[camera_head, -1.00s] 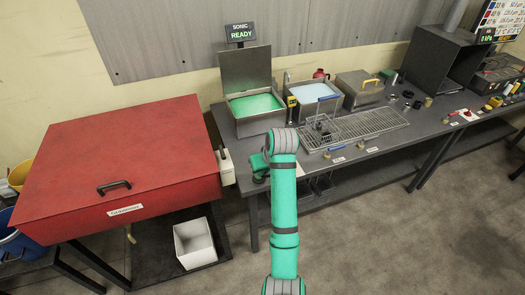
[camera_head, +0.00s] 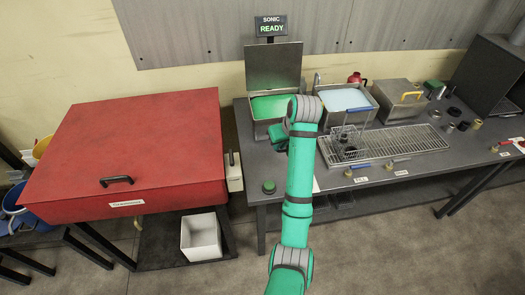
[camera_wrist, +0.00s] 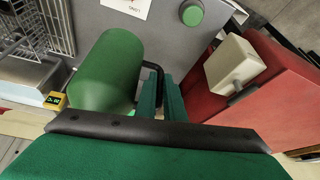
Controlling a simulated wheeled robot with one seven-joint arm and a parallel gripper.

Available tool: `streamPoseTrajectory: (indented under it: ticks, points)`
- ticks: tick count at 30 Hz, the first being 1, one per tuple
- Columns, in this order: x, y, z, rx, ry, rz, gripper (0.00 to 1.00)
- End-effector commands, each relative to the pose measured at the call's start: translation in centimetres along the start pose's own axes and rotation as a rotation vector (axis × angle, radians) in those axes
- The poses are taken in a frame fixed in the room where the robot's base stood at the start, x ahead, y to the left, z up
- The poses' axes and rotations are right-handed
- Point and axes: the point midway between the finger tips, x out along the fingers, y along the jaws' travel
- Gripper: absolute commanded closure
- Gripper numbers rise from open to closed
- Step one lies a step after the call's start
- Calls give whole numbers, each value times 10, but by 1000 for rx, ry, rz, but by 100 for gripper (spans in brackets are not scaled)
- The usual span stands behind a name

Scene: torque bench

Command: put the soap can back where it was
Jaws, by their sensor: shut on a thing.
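A green can (camera_wrist: 108,68) with a black handle (camera_wrist: 156,72) fills the left middle of the wrist view; I take it for the soap can. My gripper (camera_wrist: 162,84) has its two teal fingers closed at this handle, with the can beside them on the left. The can hangs above the grey bench (camera_head: 330,205). In the head view my arm covers most of the gripper and can, near the front of the green-filled tank (camera_head: 272,107). Whether the can touches anything is not clear.
A green knob (camera_head: 268,187) sits at the bench's front left corner. A red cabinet (camera_head: 130,150) with a pale box (camera_head: 234,172) on its side stands to the left. A wire basket (camera_head: 348,143) and drain rack (camera_head: 400,140) lie to the right.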

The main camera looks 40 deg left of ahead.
Motion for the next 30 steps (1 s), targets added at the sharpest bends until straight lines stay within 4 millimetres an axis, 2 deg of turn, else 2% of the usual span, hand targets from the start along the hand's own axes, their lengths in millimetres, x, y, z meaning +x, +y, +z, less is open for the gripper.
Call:
streamPoseTrajectory:
  ticks: [8, 15, 26, 30]
  points:
    - [48, -25, -40, -6, -2, -2, 100]
    - [95, -37, -50, -6, -1, -2, 100]
    - [121, -43, -55, -5, 0, -1, 100]
    - [140, -42, -46, -4, -1, -1, 100]
